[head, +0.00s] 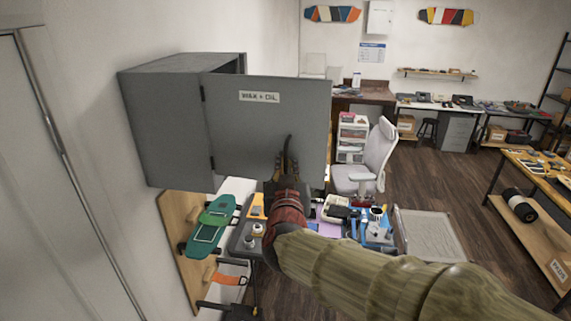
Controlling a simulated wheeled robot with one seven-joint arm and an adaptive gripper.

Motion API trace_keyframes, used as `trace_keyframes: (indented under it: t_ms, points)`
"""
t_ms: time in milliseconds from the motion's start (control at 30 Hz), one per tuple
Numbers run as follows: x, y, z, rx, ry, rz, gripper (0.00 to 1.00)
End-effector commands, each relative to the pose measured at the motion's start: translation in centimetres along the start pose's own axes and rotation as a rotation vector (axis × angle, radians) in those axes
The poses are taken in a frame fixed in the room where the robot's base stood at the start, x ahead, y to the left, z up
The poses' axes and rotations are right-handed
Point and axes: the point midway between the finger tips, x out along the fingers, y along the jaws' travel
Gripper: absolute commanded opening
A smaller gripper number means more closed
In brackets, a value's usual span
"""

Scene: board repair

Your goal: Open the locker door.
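The grey wall locker (165,125) is at the left, fixed to the white wall. Its door (250,125), labelled "WAX + OIL", is hinged at its left edge and stands swung out to the right, away from the locker body. A dark strip of the opening shows above the door's top edge; the rest of the inside is hidden. A dark curved handle (289,146) is on the door's lower right part. My gripper (287,163) is at this handle, in front of the door. Its fingertips look close around or beside it; I cannot tell whether they grip it.
A grey office chair (373,160) stands behind the door's right side. A workbench (540,170) is at the right. Open wooden floor lies between.

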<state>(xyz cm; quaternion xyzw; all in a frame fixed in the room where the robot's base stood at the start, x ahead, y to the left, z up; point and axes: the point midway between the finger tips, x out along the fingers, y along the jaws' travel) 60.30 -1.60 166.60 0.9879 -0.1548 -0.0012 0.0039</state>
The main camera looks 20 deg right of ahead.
Motion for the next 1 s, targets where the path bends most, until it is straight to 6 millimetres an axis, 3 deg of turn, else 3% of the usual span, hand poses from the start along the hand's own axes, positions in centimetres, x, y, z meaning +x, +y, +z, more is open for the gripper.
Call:
trace_keyframes:
  t_ms: [333, 467, 800, 1000]
  points:
    - [-0.1, -0.1, -0.1, 0.001, 0.001, -0.002, 0.14]
    - [-1.0, -0.1, -0.3, 0.002, 0.004, -0.004, 0.14]
    - [-7.7, -0.2, -0.2, 0.004, 0.003, -0.007, 0.14]
    - [-10.6, -0.2, -0.1, 0.002, 0.003, -0.004, 0.14]
